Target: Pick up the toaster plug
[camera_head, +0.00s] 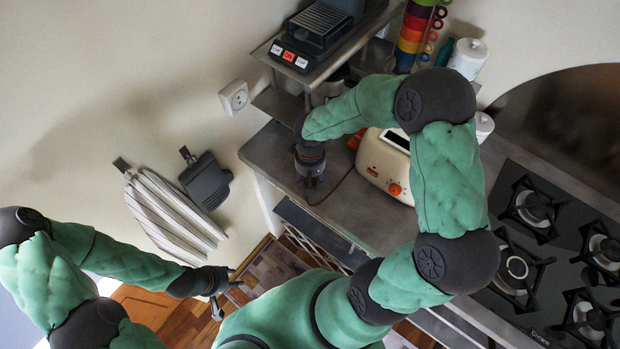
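The cream toaster (376,168) with an orange knob stands on the grey counter, partly behind my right arm. Its thin cord (333,191) runs left along the counter to just below my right gripper (312,181). The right gripper points down at the counter's left part; I cannot make out the plug there, nor whether the fingers are closed on it. My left gripper (231,296) is open and empty, low at the left, over the floor and away from the counter. A white wall socket (234,97) is on the wall, left of the shelf.
A shelf (334,62) with a dark appliance (318,28) stands over the counter's back left. Stacked colourful cups (411,36) and a white canister (468,58) stand behind my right arm. A gas hob (535,260) lies right. A striped towel (172,212) hangs on the wall.

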